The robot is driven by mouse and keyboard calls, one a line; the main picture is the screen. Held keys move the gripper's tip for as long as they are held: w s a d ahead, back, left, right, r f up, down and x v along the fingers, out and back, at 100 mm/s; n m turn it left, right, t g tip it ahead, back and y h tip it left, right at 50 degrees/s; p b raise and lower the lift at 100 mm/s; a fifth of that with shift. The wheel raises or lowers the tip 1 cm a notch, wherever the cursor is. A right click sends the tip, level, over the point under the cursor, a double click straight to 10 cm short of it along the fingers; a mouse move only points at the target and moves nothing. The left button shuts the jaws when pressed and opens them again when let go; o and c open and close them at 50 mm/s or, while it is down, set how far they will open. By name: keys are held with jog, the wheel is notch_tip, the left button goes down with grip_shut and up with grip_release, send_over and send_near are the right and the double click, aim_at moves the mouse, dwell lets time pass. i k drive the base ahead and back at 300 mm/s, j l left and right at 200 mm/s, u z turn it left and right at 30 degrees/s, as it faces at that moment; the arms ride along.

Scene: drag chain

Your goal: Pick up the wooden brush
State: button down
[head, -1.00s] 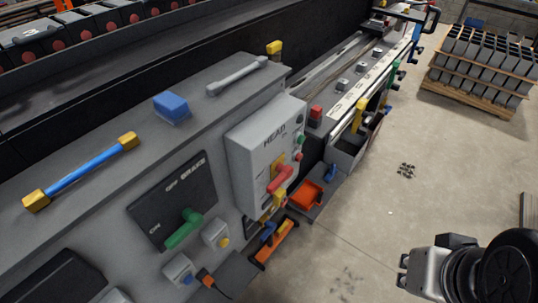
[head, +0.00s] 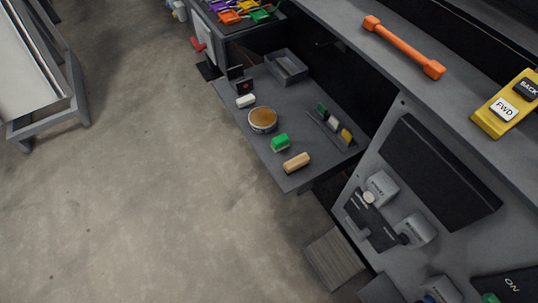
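The wooden brush (head: 296,162) looks like a small tan block with rounded ends. It lies near the front corner of a grey shelf (head: 238,121) that juts out from the machine. A green-topped brush or block (head: 280,142) lies just behind it, a small gap apart. The underside of the wooden brush is hidden. My gripper is not in the current head view, so I cannot see its fingers.
An orange handle (head: 403,48) lies on the machine ledge.

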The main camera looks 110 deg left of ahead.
aim_at(290, 166)
jog(key=k+u, duration=0.1)
jog(key=u, duration=3.15)
jog(key=z, duration=3.15)
jog(key=u, duration=3.05)
jog(key=i+j, duration=0.1)
